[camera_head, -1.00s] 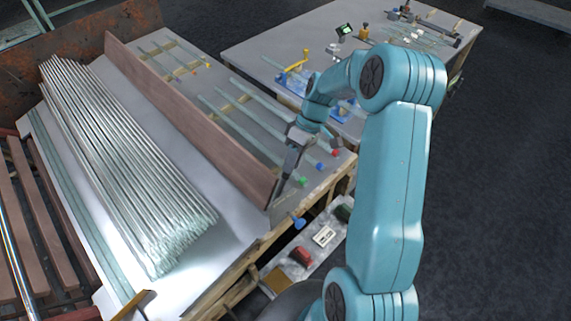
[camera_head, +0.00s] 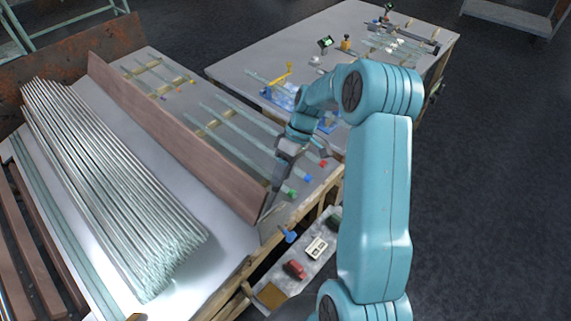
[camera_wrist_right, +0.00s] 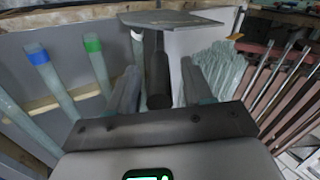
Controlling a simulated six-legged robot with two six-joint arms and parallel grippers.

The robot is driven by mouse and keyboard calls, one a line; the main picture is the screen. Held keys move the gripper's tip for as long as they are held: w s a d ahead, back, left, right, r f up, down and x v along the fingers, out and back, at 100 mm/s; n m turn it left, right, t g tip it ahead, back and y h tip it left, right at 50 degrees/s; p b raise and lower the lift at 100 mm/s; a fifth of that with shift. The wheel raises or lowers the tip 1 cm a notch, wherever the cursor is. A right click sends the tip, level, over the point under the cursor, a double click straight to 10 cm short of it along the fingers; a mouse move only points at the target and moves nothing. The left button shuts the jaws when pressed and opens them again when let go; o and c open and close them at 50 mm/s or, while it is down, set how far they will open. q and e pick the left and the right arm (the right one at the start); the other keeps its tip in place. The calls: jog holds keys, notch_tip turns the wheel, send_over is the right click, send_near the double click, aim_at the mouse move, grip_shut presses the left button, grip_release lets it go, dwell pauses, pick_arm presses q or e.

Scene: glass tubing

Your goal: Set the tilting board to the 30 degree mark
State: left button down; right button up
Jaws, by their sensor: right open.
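A long reddish-brown board (camera_head: 175,135) stands on edge between a pile of glass tubes and a row of single tubes; it is probably the tilting board. My right gripper (camera_head: 269,205) is at its near end, pointing down. In the right wrist view my right gripper (camera_wrist_right: 160,88) is open, its fingers on either side of a dark round rod (camera_wrist_right: 158,78). I cannot tell whether they touch it. A grey plate (camera_wrist_right: 172,18) lies beyond the rod. No degree marks can be read. My left gripper is not in view.
The glass tube pile (camera_head: 110,185) lies left of the board. Several tubes with coloured ends, one green (camera_head: 290,191), lie to its right. A blue knob (camera_head: 290,236) sits below the table edge, above a low shelf (camera_head: 300,275). A second table (camera_head: 270,60) stands behind.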

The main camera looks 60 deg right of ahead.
jog(key=b+v, duration=0.1)
jog(key=v, duration=1.5)
jog(key=shift+r, duration=0.1)
